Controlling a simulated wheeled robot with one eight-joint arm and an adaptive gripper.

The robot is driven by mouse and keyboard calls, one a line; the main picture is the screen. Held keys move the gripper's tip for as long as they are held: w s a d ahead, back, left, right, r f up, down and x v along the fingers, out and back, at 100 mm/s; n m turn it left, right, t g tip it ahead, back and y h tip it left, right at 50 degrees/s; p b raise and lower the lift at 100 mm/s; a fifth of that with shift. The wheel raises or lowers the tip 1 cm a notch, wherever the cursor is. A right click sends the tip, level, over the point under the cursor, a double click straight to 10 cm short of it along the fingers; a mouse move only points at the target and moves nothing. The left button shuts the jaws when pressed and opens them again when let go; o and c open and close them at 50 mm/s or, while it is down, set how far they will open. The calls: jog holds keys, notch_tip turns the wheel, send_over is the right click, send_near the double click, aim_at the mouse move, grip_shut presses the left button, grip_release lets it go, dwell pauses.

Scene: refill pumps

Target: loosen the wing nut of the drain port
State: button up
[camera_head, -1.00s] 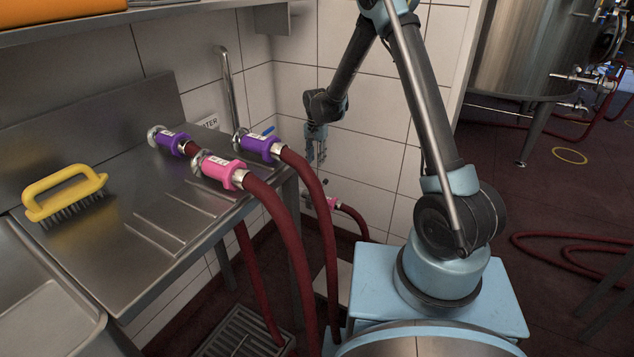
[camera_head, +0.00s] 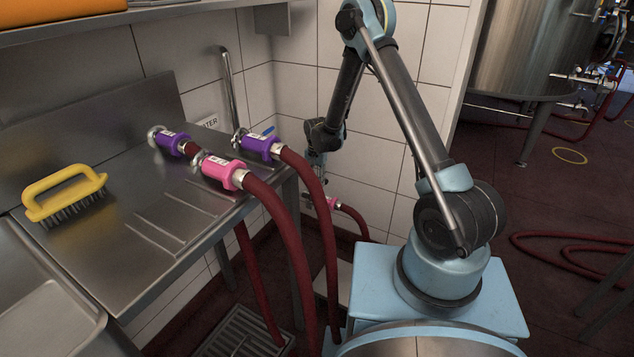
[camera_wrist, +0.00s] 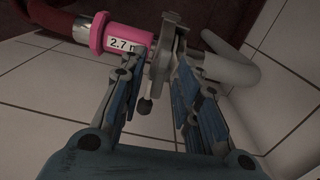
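The drain port shows in the wrist view as a pale pipe elbow (camera_wrist: 232,70) with a metal clamp (camera_wrist: 163,45) joining it to a pink hose collar (camera_wrist: 122,39) marked "2.7". A small dark-tipped part, apparently the wing nut (camera_wrist: 144,105), hangs below the clamp between my fingers. My gripper (camera_wrist: 158,62) is open, one finger each side of the clamp; whether either touches is unclear. In the head view my gripper (camera_head: 317,168) is low by the tiled wall, just above the pink collar (camera_head: 332,202), its tips hard to see.
A steel counter (camera_head: 190,240) at left carries a yellow brush (camera_head: 65,195) and hose ends with purple (camera_head: 262,146) and pink (camera_head: 215,170) collars. Dark red hoses (camera_head: 325,230) hang from it close to my gripper. A floor drain grate (camera_head: 240,335) lies below.

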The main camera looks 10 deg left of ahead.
grip_shut()
jog(key=shift+d, duration=0.1)
